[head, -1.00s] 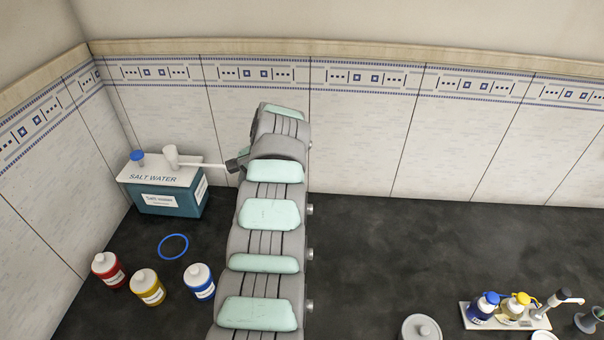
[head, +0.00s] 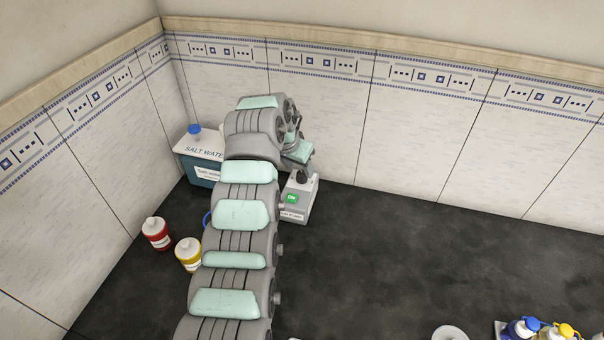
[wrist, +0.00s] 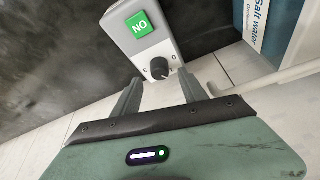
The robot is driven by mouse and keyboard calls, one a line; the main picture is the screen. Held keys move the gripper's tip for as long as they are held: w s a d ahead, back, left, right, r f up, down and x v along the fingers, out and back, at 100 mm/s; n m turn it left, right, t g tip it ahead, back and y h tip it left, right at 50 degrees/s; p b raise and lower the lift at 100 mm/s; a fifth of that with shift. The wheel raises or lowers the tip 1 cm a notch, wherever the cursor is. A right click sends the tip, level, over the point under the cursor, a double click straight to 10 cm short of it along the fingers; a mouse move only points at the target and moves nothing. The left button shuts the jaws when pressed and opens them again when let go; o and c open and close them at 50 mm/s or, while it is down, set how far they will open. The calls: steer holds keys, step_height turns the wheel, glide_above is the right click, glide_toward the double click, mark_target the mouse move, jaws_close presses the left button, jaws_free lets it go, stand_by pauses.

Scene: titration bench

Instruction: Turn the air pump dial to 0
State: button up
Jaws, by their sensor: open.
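The air pump (head: 297,205) is a small grey box with a green ON button, standing on the dark bench against the back wall, right of the salt water box. Its black dial (wrist: 159,68) shows in the wrist view, below the green button (wrist: 139,25). My gripper (wrist: 160,85) is open, with one finger on each side of the dial's line and the dial just beyond or between the tips. I cannot tell whether the fingers touch it. In the head view my gripper (head: 302,175) is over the pump, and my arm hides part of the scene.
The salt water box (head: 203,173) stands left of the pump, partly behind my arm. Bottles on a white tray (head: 499,328) are at the lower right. The bench between is mostly clear.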

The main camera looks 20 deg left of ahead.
mark_target(301, 173)
steer(key=shift+x, duration=1.85)
steer(key=shift+c, duration=0.4)
jaws_close()
